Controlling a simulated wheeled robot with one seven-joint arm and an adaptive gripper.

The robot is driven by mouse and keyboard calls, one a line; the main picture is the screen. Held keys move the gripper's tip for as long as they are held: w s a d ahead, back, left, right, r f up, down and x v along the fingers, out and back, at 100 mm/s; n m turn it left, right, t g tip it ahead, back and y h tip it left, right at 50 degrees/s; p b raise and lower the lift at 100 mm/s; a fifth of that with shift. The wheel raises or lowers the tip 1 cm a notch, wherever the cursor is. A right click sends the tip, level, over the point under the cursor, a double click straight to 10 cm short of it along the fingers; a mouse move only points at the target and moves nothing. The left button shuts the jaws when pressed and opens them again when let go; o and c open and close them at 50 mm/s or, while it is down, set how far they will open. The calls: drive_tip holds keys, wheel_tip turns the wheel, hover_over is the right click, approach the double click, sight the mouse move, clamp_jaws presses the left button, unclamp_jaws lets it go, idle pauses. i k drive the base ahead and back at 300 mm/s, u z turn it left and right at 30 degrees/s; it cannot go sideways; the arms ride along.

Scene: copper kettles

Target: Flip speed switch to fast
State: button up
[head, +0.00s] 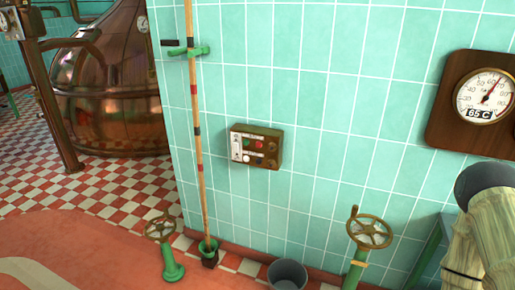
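A small brown control box (275,148) is mounted on the green tiled wall near the middle of the head view. Its front has a pale label strip (236,142) on the left, small green and red spots in the upper part, and a white round part and dark parts lower down. Any speed switch on it is too small to make out, and so is its setting. My gripper is not in view.
A long wooden pole (198,150) stands against the wall left of the box. Handwheel valves (369,228) (160,227) and a grey bucket (288,275) stand below. A dial gauge (440,130) hangs at right. A copper kettle (105,80) stands at far left.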

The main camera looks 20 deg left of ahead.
sight(236, 149)
drive_tip(key=u, duration=0.35)
drive_tip(key=k, duration=0.8)
drive_tip(key=u, duration=0.55)
drive_tip(key=k, duration=0.55)
drive_tip(key=z, duration=0.35)
drive_tip(key=i, duration=0.55)
drive_tip(key=z, duration=0.85)
drive_tip(key=i, duration=0.75)
drive_tip(key=u, duration=0.6)
drive_tip(key=i, duration=0.8)
drive_tip(key=u, duration=0.9)
